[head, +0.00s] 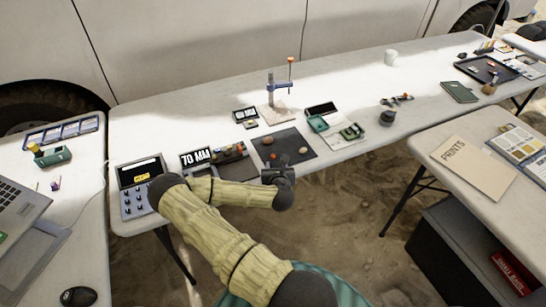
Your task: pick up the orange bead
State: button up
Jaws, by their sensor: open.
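My gripper (284,165) is at the table's front edge, over the near part of the mat, just left of and nearer than the bead. It is small and dark in this view, and its fingers are hard to make out. It is open, with nothing seen between its jaws. A brown lump (267,140) lies on the mat's far left part.
Bare tabletop (350,80) lies farther back.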

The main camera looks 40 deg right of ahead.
aim_at(273, 157)
jog(key=shift+w+d, duration=0.15)
jog(key=shift+w, duration=0.35)
jog(key=x, duration=0.3)
jog(key=shift+w+r+p, duration=0.15)
jog(key=shift+w+p, duration=0.15)
jog(key=shift+p, duration=0.1)
jog(key=shift+w+d+f, duration=0.2)
jog(key=shift+w+f, duration=0.05)
jog(key=shift+w, duration=0.1)
grip_shut()
